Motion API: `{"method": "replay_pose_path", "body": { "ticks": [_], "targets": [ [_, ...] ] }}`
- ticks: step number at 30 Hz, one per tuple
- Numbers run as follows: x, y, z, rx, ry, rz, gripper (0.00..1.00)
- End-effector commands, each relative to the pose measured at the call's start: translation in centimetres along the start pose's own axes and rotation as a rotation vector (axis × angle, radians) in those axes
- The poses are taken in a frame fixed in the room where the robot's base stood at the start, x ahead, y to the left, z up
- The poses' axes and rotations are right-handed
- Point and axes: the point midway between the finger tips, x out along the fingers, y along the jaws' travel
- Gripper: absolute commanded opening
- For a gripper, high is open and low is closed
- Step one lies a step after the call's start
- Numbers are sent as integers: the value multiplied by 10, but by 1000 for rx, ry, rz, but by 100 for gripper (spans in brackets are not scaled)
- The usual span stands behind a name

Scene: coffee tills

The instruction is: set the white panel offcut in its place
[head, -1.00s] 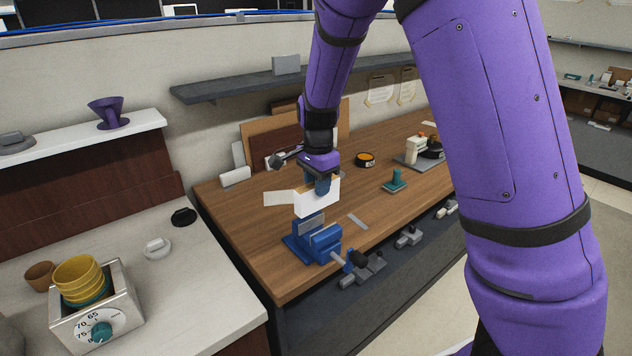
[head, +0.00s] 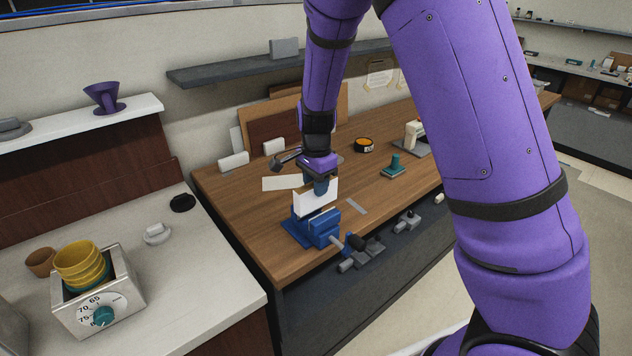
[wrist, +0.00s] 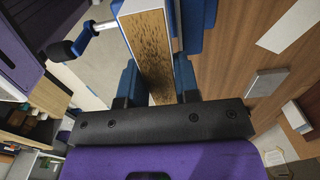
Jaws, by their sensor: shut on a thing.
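The white panel offcut (head: 314,199) is upright in my gripper (head: 322,186), directly over the blue vise (head: 316,232) on the wooden bench. My gripper points down and is shut on the panel near its upper edge. In the wrist view the panel's speckled brown core edge (wrist: 152,50) lies between the blue fingers (wrist: 157,88). The panel's lower edge is level with the tops of the vise jaws in the head view. I cannot tell whether it sits between the jaws or just above them.
A flat white sheet (head: 281,183) lies behind the vise, and a thin grey strip (head: 356,206) lies to its right. A teal-handled block (head: 394,168) and an orange-topped tin (head: 364,145) stand farther right. Boards (head: 275,130) lean on the wall. Bare wood lies between.

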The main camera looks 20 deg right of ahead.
Motion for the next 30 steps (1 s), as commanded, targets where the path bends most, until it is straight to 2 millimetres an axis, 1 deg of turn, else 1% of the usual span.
{"method": "replay_pose_path", "body": {
  "ticks": [17,30],
  "targets": [
    [0,0,0,0,0,0,6],
    [11,0,0,1,0,0,6]
  ]
}}
